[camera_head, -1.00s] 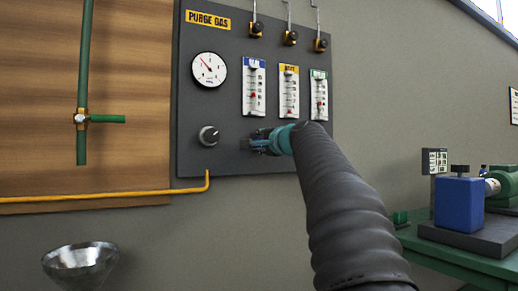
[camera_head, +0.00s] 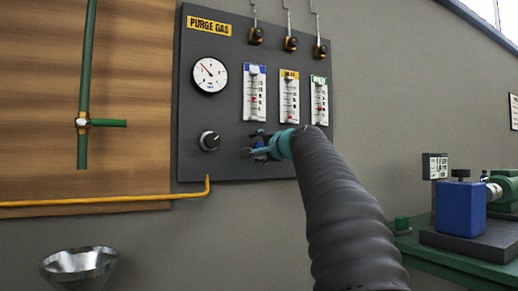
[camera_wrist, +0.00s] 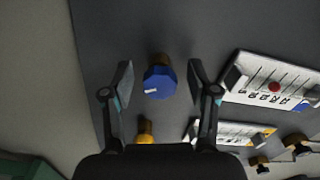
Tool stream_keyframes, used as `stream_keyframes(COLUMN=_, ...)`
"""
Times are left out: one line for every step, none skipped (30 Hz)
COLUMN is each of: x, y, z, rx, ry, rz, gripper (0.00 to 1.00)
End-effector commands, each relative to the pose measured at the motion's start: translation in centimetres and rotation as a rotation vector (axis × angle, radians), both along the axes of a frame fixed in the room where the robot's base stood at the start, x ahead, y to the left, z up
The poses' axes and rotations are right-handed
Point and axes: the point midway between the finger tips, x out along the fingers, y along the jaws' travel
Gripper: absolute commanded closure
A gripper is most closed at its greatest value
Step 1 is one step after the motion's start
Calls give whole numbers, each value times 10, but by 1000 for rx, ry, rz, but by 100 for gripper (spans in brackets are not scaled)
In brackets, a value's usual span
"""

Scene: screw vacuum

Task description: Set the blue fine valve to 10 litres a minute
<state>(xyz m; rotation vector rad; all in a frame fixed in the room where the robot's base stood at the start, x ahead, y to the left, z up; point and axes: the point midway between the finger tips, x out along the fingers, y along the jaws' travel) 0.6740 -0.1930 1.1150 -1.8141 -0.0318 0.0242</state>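The blue fine valve (camera_wrist: 160,83) is an angular blue knob with a white mark pointing left in the wrist view. My gripper (camera_wrist: 161,72) is open, with one finger on each side of the knob and a visible gap at both. In the head view my gripper (camera_head: 253,145) is at the panel below the blue-labelled flow meter (camera_head: 254,94), and bits of blue show between the fingers. The meter's red float sits below mid-scale; it also shows in the wrist view (camera_wrist: 274,87). The scale numbers are too small to read surely.
The dark purge gas panel (camera_head: 228,165) also holds a yellow-labelled meter (camera_head: 289,98), a green-labelled meter (camera_head: 319,101), a dial gauge (camera_head: 210,75) and a black knob (camera_head: 210,141).

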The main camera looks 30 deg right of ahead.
Motion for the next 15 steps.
stream_keyframes(x=0, y=0, z=0, rx=0, ry=0, rz=0, gripper=41)
stream_keyframes(x=0, y=0, z=0, rx=0, ry=0, rz=-1, gripper=41)
stream_keyframes(x=0, y=-1, z=0, rx=0, ry=0, rz=-1, gripper=41)
stream_keyframes(x=0, y=-1, z=0, rx=0, ry=0, rz=-1, gripper=41)
stream_keyframes(x=0, y=-1, z=0, rx=0, ry=1, rz=-1, gripper=41)
stream_keyframes(x=0, y=-1, z=0, rx=0, ry=0, rz=-1, gripper=41)
stream_keyframes(x=-1, y=-1, z=0, rx=0, ry=1, rz=-1, gripper=41)
stream_keyframes(x=-2, y=-1, z=0, rx=0, ry=0, rz=-1, gripper=41)
stream_keyframes(x=-4, y=-1, z=0, rx=1, ry=0, rz=-2, gripper=41)
stream_keyframes(x=-6, y=-1, z=0, rx=1, ry=1, rz=-2, gripper=41)
stream_keyframes(x=-8, y=-1, z=0, rx=1, ry=1, rz=-2, gripper=41)
stream_keyframes(x=-13, y=-1, z=0, rx=0, ry=0, rz=-2, gripper=41)
stream_keyframes(x=-17, y=-1, z=1, rx=-1, ry=0, rz=-2, gripper=41)
stream_keyframes(x=-21, y=-1, z=1, rx=0, ry=0, rz=-2, gripper=41)
stream_keyframes(x=-28, y=-2, z=1, rx=1, ry=0, rz=-2, gripper=41)
